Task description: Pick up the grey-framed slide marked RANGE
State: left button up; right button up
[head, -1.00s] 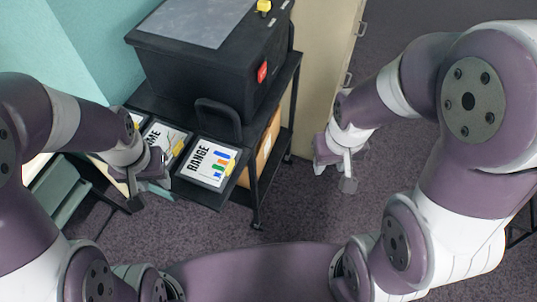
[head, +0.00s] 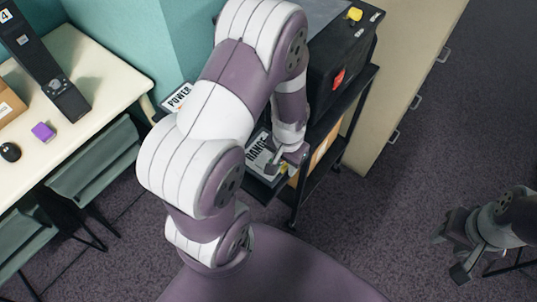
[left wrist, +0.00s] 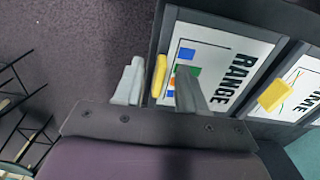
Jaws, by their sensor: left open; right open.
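The RANGE slide (head: 257,150) lies on the black cart, partly hidden behind my left arm and gripper in the head view. In the left wrist view the RANGE slide (left wrist: 217,62) shows a white card with a bar chart, a grey frame and a yellow tab (left wrist: 159,76) at its edge. My left gripper (head: 284,163) is open at the slide's near edge. In the left wrist view its fingers (left wrist: 160,88) appear either side of the tab, one over the card, one past the edge; contact cannot be told. My right gripper (head: 461,257) is open and empty over the floor, far right.
A second slide with a yellow tab (left wrist: 276,95) lies beside RANGE. A POWER slide (head: 178,97) is further left. A black box (head: 340,65) stands on the cart, a beige cabinet (head: 405,75) behind it. A cream desk (head: 85,75) is at left; floor is clear at right.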

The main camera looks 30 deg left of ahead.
pick_arm(q)
grip_shut()
jog(key=shift+r, duration=0.15)
